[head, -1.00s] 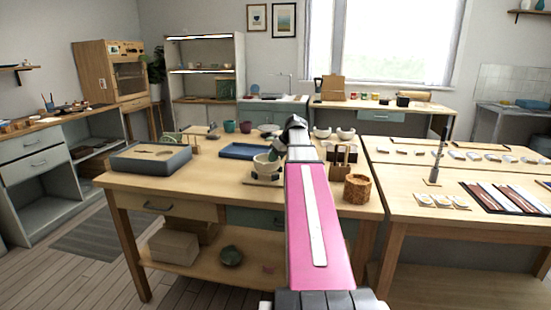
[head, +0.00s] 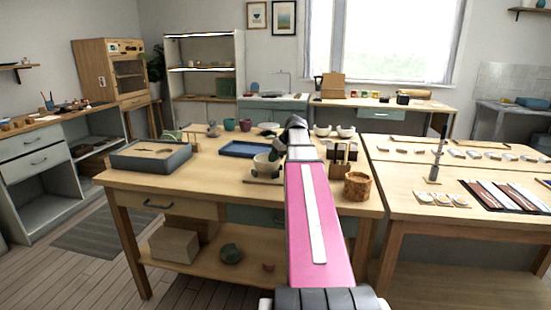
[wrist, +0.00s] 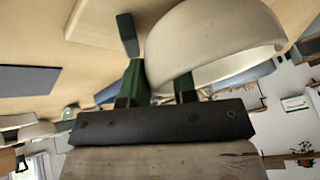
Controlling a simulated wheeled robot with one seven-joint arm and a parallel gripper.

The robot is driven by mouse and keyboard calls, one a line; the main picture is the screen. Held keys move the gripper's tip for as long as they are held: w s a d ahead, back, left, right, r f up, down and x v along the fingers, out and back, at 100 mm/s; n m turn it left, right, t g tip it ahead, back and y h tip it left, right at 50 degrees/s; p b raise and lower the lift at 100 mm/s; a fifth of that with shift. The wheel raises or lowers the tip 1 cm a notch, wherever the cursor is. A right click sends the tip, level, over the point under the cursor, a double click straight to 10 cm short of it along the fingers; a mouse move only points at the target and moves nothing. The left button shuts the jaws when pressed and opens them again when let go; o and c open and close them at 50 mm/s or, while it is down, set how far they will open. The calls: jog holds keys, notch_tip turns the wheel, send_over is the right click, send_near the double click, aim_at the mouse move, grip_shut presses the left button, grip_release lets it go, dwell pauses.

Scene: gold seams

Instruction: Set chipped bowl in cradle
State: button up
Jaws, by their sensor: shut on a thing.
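The pale cream bowl (wrist: 215,40) fills the upper middle of the wrist view, tilted in that picture. My gripper (wrist: 160,78) has green fingers and is shut on the bowl's wall. One finger shows beside the bowl and the other is partly hidden by it. In the head view the bowl (head: 262,163) is at the cradle (head: 262,179), a low wooden base on the near table, just left of my arm. A dark upright piece by the bowl in the wrist view seems to belong to the cradle (wrist: 93,22). I cannot tell whether the bowl touches the cradle.
A blue tray (head: 243,149) lies behind and left of the cradle, and a grey box (head: 150,157) stands further left. A wooden rack (head: 341,155) and a cork-coloured pot (head: 357,187) stand right of my arm. The table front left of the cradle is clear.

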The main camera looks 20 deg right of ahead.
dwell(0.3)
jog(key=o, duration=1)
jog(key=shift+c, duration=0.2)
jog(key=shift+d, duration=0.1)
jog(key=shift+c, duration=1.3)
jog(key=shift+o, duration=0.2)
jog(key=o, duration=0.4)
jog(key=shift+r, duration=0.1)
jog(key=shift+c, duration=0.2)
jog(key=shift+o, duration=0.2)
jog(key=shift+r, duration=2.9)
